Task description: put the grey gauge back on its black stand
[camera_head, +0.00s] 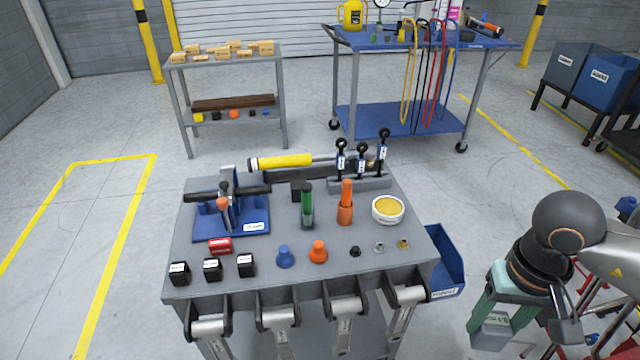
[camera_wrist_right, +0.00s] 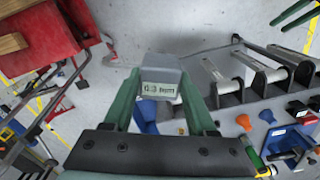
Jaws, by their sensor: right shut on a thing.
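The grey gauge (camera_head: 493,333) is held in my right gripper (camera_head: 499,318), low at the right, beyond the right edge of the table. In the right wrist view the gauge (camera_wrist_right: 160,78) sits between the two green fingers (camera_wrist_right: 160,105), its small display facing the camera. A small black block (camera_head: 298,192) stands on the table behind the green-topped tube; I cannot tell for certain that it is the stand. Two green fingers of my left gripper (camera_wrist_right: 294,18) show apart at the top right corner of the wrist view, partly cut off.
The grey table (camera_head: 290,278) is crowded: a blue fixture (camera_head: 240,222), black boxes, blue and orange knobs, tubes, a yellow-filled bowl (camera_head: 388,209), upright black-handled tools. A blue bin (camera_head: 443,262) hangs at its right side. Clamps line the front edge. Open floor separates my right gripper from the table.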

